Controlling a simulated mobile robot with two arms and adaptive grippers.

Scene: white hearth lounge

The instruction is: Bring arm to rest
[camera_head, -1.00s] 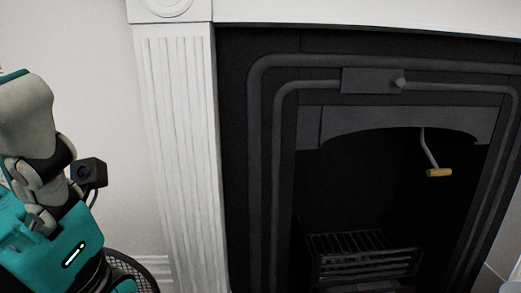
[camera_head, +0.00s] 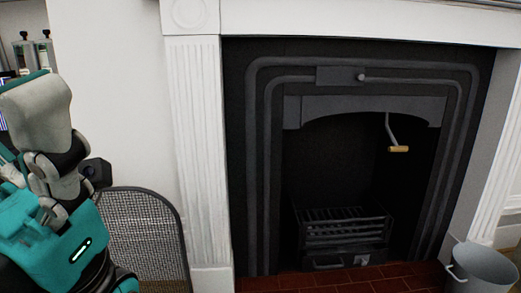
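My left arm shows at the left edge of the head view, folded upright, with grey links and teal covers. I cannot make out its gripper's fingertips. My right arm and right gripper are not in view. A black fireplace (camera_head: 345,185) with a white surround (camera_head: 196,150) stands ahead. A handle with a wooden grip (camera_head: 398,149) hangs at the upper right of its opening. My visible arm is to the left of the surround, and I see no contact with it.
A grate (camera_head: 345,228) sits in the fireplace above a red tiled hearth (camera_head: 400,284). A grey metal bucket (camera_head: 480,268) stands at the lower right. A dark mesh screen (camera_head: 140,232) stands against the wall beside my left arm. Bottles (camera_head: 35,50) show at the upper left.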

